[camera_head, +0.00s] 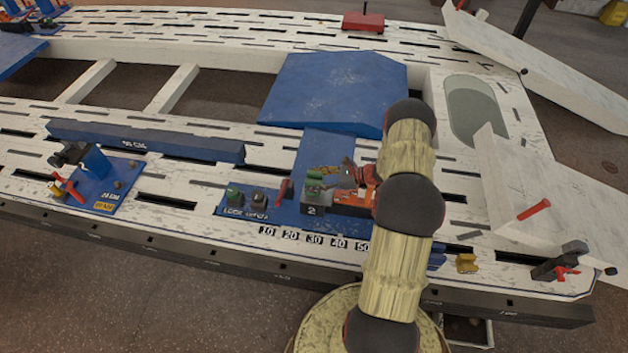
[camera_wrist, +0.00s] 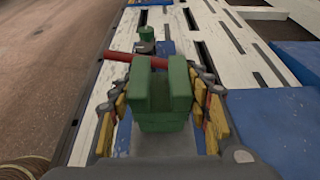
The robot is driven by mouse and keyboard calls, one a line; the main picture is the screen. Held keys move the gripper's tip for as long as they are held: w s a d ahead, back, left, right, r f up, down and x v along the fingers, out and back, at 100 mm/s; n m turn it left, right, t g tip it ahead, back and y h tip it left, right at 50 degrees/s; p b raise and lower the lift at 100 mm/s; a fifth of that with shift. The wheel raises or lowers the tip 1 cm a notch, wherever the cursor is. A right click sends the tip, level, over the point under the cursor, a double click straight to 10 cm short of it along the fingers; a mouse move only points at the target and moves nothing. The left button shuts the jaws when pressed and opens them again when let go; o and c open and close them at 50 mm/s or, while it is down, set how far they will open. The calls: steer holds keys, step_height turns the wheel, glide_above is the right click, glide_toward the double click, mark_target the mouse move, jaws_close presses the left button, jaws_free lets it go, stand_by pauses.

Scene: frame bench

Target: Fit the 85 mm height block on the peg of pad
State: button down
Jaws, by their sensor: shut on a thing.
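My gripper (camera_wrist: 165,115) is shut on a green block (camera_wrist: 165,98) with a slot in its top; yellow finger pads press on both sides. In the head view the green block (camera_head: 314,181) shows at the left of my orange gripper (camera_head: 352,196), above a grey block marked 2 (camera_head: 312,209). I cannot tell whether the green block touches the grey part. The blue pad (camera_head: 283,212) lies beneath, partly covered by my arm. No peg can be made out. No 85 mm marking is readable.
A smaller green piece (camera_head: 234,195) and a dark piece (camera_head: 258,200) stand on the pad's left part. A red handle (camera_head: 284,190) rises between them and the green block. A blue bar (camera_head: 145,140) and another blue pad with a clamp (camera_head: 100,187) are further left.

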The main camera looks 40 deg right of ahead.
steer(key=shift+f+b, duration=0.4)
steer(key=shift+f, duration=0.15)
steer(key=c, duration=1.3)
jaws_free()
steer(key=o, duration=0.4)
steer(key=shift+o, duration=0.4)
step_height(320, 180, up, 10)
